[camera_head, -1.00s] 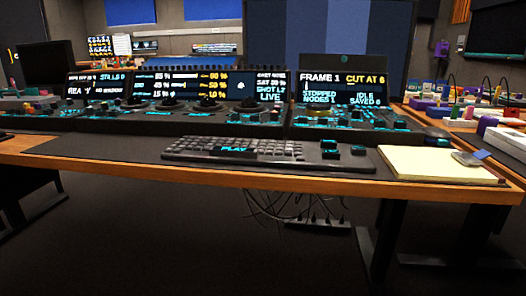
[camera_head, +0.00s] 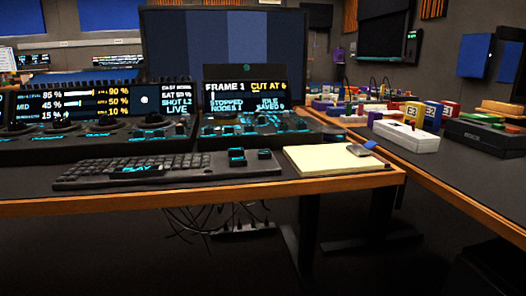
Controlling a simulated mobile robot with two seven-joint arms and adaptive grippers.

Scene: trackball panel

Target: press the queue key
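The control panel (camera_head: 258,127) stands at the back of the desk, with lit cyan keys and small knobs. Its screen (camera_head: 245,97) reads "FRAME 1", "CUT AT 6", "STOPPED", "NODES 1", "IDLE" and "SAVED 0". A second panel (camera_head: 95,142) with knobs and a percentage screen stands to its left. Two separate dark keys with cyan marks, one (camera_head: 237,157) and another (camera_head: 265,155), sit right of the keyboard. I cannot read which key is the queue key. Neither of my grippers is in view.
A black keyboard (camera_head: 165,168) with a "PLAY" label lies near the desk's wooden front edge (camera_head: 200,205). A pale yellow pad (camera_head: 325,160) lies to its right. A side desk (camera_head: 470,170) on the right holds colourful blocks and boxes. Cables hang beneath the desk.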

